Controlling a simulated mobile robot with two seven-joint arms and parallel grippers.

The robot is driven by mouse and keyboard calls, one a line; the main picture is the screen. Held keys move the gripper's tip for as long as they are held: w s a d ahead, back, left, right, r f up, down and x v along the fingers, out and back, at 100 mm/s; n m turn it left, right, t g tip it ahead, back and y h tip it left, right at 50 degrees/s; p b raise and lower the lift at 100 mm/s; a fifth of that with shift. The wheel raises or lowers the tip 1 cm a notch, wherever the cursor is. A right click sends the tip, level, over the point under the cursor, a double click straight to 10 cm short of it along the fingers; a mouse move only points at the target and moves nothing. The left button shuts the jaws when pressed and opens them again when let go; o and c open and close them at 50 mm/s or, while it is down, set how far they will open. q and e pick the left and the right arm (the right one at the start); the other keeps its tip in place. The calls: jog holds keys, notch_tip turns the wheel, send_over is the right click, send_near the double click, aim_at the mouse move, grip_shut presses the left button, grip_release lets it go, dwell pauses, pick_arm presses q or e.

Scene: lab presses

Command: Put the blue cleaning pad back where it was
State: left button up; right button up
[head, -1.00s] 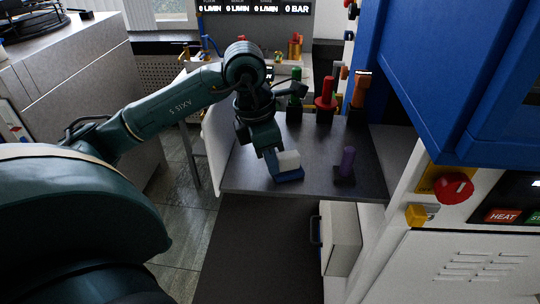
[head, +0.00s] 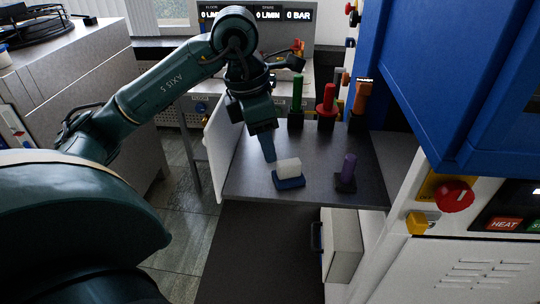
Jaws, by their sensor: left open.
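The blue cleaning pad (head: 290,184) lies flat near the front edge of the dark shelf, with a white block (head: 288,168) on top of it. My left gripper (head: 269,155) is just above and to the left of the block, pointing down. It is open and empty, apart from the pad; only one finger shows clearly. My right gripper is not in view.
A purple-handled tool (head: 346,170) stands right of the pad. Green (head: 296,98), red (head: 326,104) and orange (head: 359,98) handled tools stand behind. The dark shelf (head: 250,184) is bare left of the pad. A blue cabinet (head: 440,80) overhangs the right.

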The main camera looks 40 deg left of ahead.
pick_arm(q)
jog(key=v, duration=0.5)
jog(key=shift+r+p, duration=0.3)
jog(key=shift+s, duration=0.15)
